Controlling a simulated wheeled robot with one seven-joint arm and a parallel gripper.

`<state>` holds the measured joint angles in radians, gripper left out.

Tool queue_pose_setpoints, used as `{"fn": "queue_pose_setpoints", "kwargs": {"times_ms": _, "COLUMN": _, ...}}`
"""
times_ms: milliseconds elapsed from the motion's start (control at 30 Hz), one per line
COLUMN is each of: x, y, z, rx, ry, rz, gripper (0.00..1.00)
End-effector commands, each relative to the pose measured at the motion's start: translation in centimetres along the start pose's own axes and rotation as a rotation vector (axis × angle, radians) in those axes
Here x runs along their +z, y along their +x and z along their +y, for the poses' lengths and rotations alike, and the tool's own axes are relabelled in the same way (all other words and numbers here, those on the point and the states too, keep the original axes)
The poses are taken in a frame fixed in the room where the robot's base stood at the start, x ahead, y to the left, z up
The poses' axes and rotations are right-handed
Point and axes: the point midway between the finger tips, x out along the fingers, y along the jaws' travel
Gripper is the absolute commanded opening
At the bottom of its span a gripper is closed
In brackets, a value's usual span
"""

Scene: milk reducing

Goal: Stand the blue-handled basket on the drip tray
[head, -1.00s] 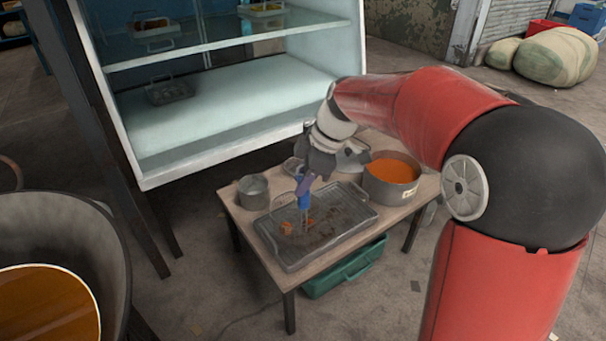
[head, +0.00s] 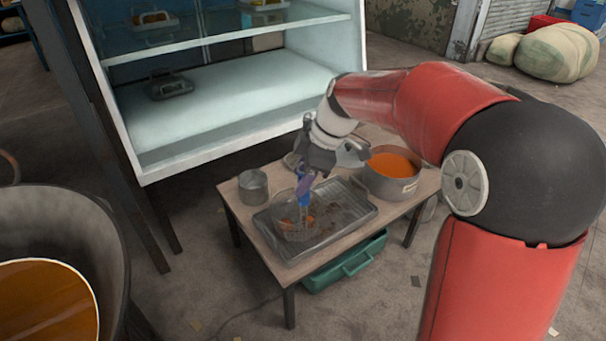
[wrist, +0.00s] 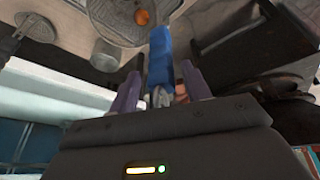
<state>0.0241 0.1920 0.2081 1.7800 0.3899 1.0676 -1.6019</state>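The blue-handled basket (head: 299,231) is a wire basket that stands over the drip tray, with its blue handle (head: 303,199) pointing up. Orange bits show at its base. The drip tray (head: 352,216) is a grey rimmed metal tray on the small table. My gripper (head: 305,182) points down at the handle from above. In the wrist view the blue handle (wrist: 160,58) lies between the two purple fingers of my gripper (wrist: 162,72), with a narrow gap on each side. The fingers look open around it. The basket's exact contact with the tray is too small to tell.
A grey pot (head: 253,188) stands left of the tray, and a pot of orange liquid (head: 391,172) stands at its right. A glass-shelved cabinet (head: 230,85) is behind the table (head: 262,251). A green bin (head: 345,268) sits under it. A large vat (head: 60,235) is at the left.

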Motion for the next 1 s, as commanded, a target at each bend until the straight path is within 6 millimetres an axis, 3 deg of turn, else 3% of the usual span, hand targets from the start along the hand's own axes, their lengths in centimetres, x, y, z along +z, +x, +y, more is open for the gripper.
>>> {"fn": "queue_pose_setpoints", "kwargs": {"times_ms": 367, "x": 0.1, "y": -0.4, "z": 0.0, "rx": -0.002, "ry": 0.001, "rz": -0.001, "gripper": 0.54}}
{"fn": "queue_pose_setpoints", "kwargs": {"times_ms": 733, "x": 0.0, "y": -6.3, "z": 0.1, "rx": 0.002, "ry": 0.001, "rz": -0.001, "gripper": 0.54}}
{"fn": "queue_pose_setpoints", "kwargs": {"times_ms": 1000, "x": 0.0, "y": -7.8, "z": 0.0, "rx": 0.0, "ry": 0.0, "rz": -0.001, "gripper": 0.54}}
